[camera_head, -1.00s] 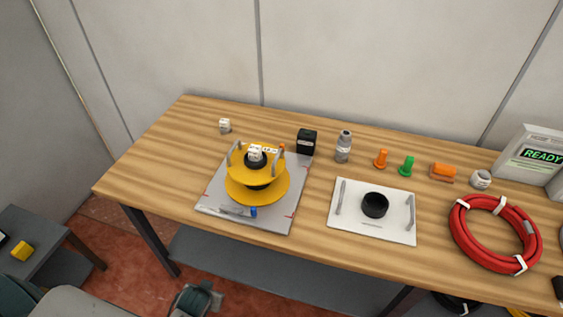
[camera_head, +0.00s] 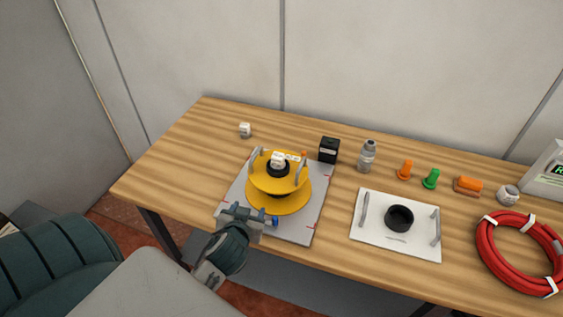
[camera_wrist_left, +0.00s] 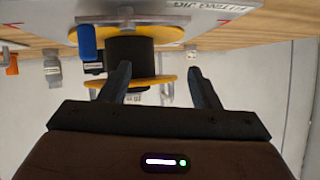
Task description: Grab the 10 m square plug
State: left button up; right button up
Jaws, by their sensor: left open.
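A small white block-shaped plug (camera_head: 245,130) stands alone at the back left of the table; it also shows in the left wrist view (camera_wrist_left: 192,53). Another white block (camera_head: 278,160) sits on top of the yellow reel (camera_head: 282,196). I cannot read a length on either. My left gripper (camera_head: 250,215) is at the table's front edge, in front of the reel, open and apart from both white blocks. In the left wrist view its open fingers (camera_wrist_left: 159,70) have the reel's black hub (camera_wrist_left: 130,48) beyond them. My right gripper is not in view.
The reel is on a grey plate (camera_head: 308,228) with a blue knob (camera_wrist_left: 86,42). A black box (camera_head: 329,149) and a bottle (camera_head: 367,157) stand right of it. A white tray (camera_head: 375,236) and red hose coil (camera_head: 495,262) lie further right. Bare table surrounds the lone plug.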

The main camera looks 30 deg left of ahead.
aim_at(278, 162)
pick_arm(q)
jog(key=w+r+t, duration=0.3)
jog(key=w, duration=0.1)
jog(key=w+r+t+h, duration=0.1)
jog(key=w+r+t, duration=0.1)
jog(key=w+r, duration=0.1)
jog(key=shift+w+d+r+m+t, duration=0.15)
jog(key=shift+w+r+m+t, duration=0.25)
jog(key=shift+r, duration=0.1)
jog(key=p+x, duration=0.2)
jog(key=x, duration=0.3)
jog(key=shift+w+d+r, duration=0.15)
jog(key=shift+r, duration=0.05)
jog(key=p+x, duration=0.2)
jog(key=x, duration=0.1)
jog(key=p+x, duration=0.1)
jog(key=x, duration=0.1)
jog(key=shift+w+d+f, duration=0.1)
jog(key=shift+d+f, duration=0.05)
jog(key=shift+d, duration=0.1)
jog(key=shift+w+f, duration=0.1)
jog(key=shift+w, duration=0.15)
jog(key=shift+s, duration=0.1)
jog(key=shift+c, duration=0.8)
jog(key=c, duration=1)
